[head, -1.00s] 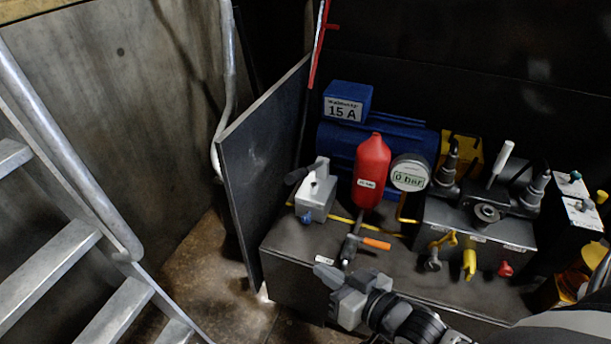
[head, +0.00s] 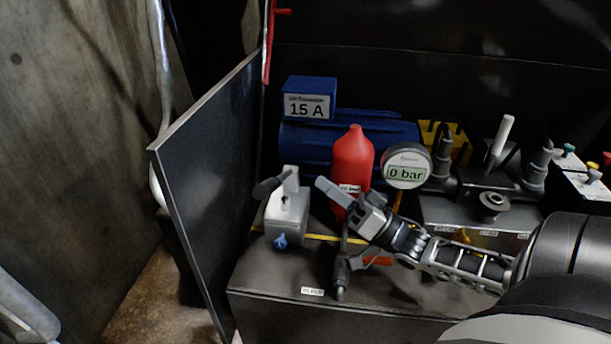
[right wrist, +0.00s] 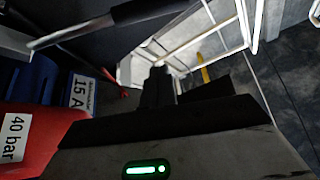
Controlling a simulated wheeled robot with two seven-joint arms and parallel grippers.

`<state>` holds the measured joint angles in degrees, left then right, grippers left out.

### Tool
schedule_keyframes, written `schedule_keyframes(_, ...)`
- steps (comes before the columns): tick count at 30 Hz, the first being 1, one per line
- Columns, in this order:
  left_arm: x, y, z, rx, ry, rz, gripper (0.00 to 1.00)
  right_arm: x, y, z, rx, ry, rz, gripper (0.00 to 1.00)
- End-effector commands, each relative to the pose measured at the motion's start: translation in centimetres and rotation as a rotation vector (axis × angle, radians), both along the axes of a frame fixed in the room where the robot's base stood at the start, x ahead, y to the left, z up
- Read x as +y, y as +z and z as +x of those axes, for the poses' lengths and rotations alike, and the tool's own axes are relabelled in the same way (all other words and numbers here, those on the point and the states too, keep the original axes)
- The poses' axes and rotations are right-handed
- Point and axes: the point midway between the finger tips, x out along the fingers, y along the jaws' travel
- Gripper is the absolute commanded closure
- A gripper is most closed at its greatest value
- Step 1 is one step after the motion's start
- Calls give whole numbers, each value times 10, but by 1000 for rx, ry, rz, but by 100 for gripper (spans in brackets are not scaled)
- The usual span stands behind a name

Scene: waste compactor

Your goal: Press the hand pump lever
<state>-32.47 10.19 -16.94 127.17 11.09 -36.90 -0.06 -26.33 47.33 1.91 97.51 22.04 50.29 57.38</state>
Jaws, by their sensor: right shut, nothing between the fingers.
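The hand pump appears to be the light grey block (head: 287,212) at the left of the dark bench, with a blue knob low on its front. Its lever (head: 268,187) has a black grip pointing left. In the right wrist view the lever's black grip and metal rod (right wrist: 146,11) cross the top left. My right gripper (head: 326,188) is shut and empty, just right of the pump and in front of the red bottle, with its tips pointing left. It also shows in the right wrist view (right wrist: 157,82). My left gripper is not in view.
The red bottle (head: 352,158) and a gauge reading 0 bar (head: 406,170) stand close behind my right gripper. A blue motor with a 15 A box (head: 309,98) is at the back. A dark upright panel (head: 215,165) borders the bench on the left. An orange-handled valve (head: 377,261) lies below.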

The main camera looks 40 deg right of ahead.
Motion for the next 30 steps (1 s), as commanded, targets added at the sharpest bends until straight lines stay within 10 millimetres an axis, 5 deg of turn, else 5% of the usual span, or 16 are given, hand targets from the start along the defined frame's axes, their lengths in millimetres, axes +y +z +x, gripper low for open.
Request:
schedule_keyframes(14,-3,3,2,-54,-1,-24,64,36,43,77,-6,1,-1,100)
schedule_keyframes(19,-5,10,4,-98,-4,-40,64,48,14,70,3,0,2,100)
schedule_keyframes(30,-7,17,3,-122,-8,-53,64,54,6,67,1,1,-2,100)
